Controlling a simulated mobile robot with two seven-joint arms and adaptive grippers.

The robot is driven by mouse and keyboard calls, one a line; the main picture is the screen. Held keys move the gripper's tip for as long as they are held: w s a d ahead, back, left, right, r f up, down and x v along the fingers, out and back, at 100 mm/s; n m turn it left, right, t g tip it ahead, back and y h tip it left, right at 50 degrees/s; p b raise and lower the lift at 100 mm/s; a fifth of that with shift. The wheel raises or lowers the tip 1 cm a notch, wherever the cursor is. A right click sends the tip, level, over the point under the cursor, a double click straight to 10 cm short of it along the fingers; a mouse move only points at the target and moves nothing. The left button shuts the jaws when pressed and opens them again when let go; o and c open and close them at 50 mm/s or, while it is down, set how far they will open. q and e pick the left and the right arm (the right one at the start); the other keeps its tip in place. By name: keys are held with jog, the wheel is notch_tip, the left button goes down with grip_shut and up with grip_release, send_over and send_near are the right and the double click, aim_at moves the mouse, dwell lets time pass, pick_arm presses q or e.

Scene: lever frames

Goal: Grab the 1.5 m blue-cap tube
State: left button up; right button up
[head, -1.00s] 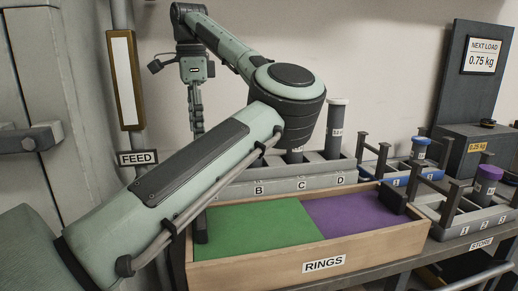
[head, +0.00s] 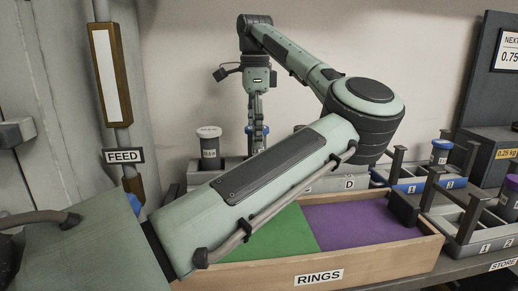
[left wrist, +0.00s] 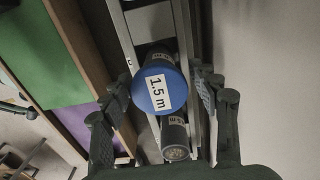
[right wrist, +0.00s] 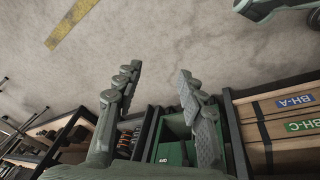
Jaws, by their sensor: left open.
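The blue-cap tube (left wrist: 158,92), with "1.5 m" on its cap, stands in the rack in the left wrist view, seen from above. My left gripper (left wrist: 165,100) is open, with a finger on either side of the cap and a gap to each. The tube's body is mostly hidden. My right gripper (right wrist: 158,88) is open and empty in the right wrist view.
A grey-capped tube (left wrist: 175,138) stands close to the blue-cap tube. A white-capped tube (head: 209,148) is left of my gripper. The RINGS tray (head: 380,262) lies in front of the rack. Another blue-capped tube (head: 440,152) stands in a holder at the right.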

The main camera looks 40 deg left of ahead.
aim_at(257, 151)
pick_arm(q)
jog(key=f, duration=0.4)
jog(key=shift+d, duration=0.2)
jog(key=shift+w+f, duration=0.1)
jog(key=shift+f, duration=0.15)
jog(key=c, duration=1.4)
grip_shut()
pick_arm(e)
jog(key=shift+s+f, duration=0.3)
jog(key=shift+f, duration=0.5)
pick_arm(q)
jog(key=shift+r, duration=0.15)
